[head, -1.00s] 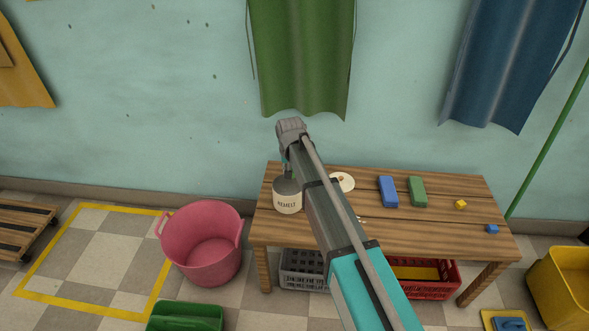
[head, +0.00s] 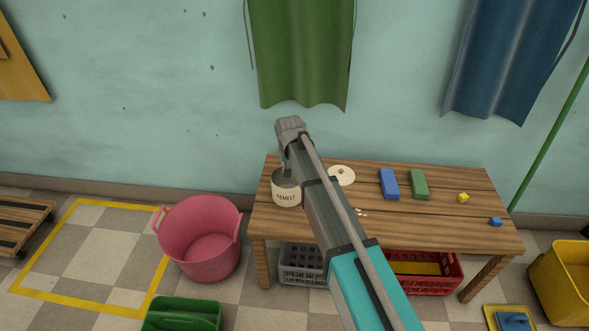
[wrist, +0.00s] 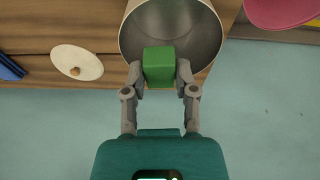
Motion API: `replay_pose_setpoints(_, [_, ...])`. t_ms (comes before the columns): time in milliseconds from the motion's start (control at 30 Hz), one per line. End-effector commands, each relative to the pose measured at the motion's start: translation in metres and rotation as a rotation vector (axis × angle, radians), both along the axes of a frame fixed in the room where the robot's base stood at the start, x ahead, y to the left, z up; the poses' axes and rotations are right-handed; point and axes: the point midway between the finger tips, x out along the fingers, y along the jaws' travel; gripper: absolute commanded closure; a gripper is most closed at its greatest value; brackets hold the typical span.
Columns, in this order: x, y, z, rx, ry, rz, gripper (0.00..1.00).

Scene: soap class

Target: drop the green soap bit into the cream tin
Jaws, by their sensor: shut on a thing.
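The green soap bit (wrist: 158,66) is a small green block between the fingertips of my gripper (wrist: 160,78) in the wrist view. My gripper is shut on it. The cream tin (head: 286,193), labelled "REMELT", stands open on the left of the wooden table in the head view. In the wrist view the tin (wrist: 132,36) opens beneath the soap bit, which overlaps the near part of its opening. I cannot tell exactly how high the bit is relative to the rim.
A white lid with a knob (head: 341,175) lies right of the tin. Blue (head: 389,184) and green (head: 419,184) bars and small yellow (head: 463,197) and blue (head: 495,221) bits lie further right. A pink tub (head: 200,243) stands on the floor to the left.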

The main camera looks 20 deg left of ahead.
Motion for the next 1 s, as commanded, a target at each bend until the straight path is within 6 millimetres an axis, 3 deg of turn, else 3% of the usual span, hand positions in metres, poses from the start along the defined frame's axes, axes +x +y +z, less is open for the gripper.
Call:
replay_pose_setpoints(33, [0.000,0.000,-0.009,0.000,0.000,0.000,0.89])
replay_pose_setpoints(300, [0.000,0.000,-0.025,0.000,0.000,0.001,0.89])
replay_pose_setpoints(833, [0.000,0.001,-0.028,0.000,0.000,0.001,0.89])
replay_pose_setpoints(867, [0.000,0.001,-0.028,0.000,0.000,0.001,0.57])
replay_pose_setpoints(1000, [-0.001,0.001,-0.028,0.000,0.000,0.001,0.31])
